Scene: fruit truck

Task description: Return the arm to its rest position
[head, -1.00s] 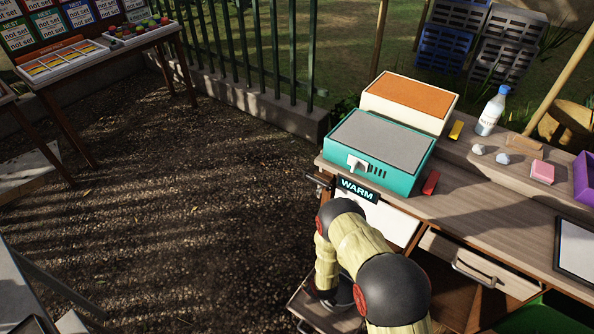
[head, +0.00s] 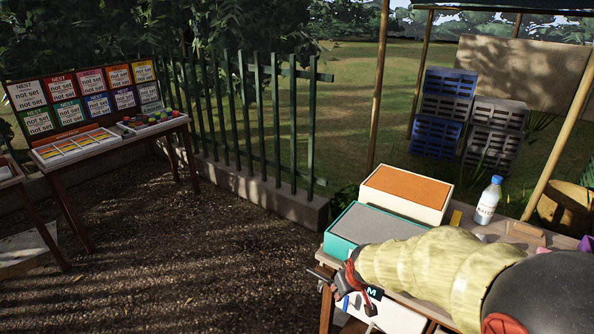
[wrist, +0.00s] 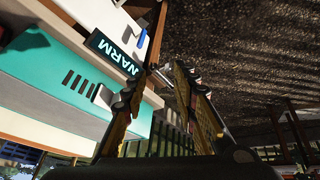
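My arm, in a pale yellow sleeve, is raised and stretches across the right of the head view from the lower right corner. My gripper (head: 350,285) is at its left end, in front of the teal box (head: 336,246) and partly over the WARM sign (head: 372,292). In the wrist view my gripper (wrist: 160,80) has its two fingers apart, with nothing held between them. The teal box (wrist: 62,85) and the WARM sign (wrist: 115,52) show at the left of that view, turned on their side.
The counter holds a cream box with an orange top (head: 405,188) and a bottle (head: 487,202); my arm hides much of it. A green fence (head: 260,125) and stacked crates (head: 443,115) stand behind. A table with coloured cards (head: 75,150) is far left. The gravel (head: 190,270) is clear.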

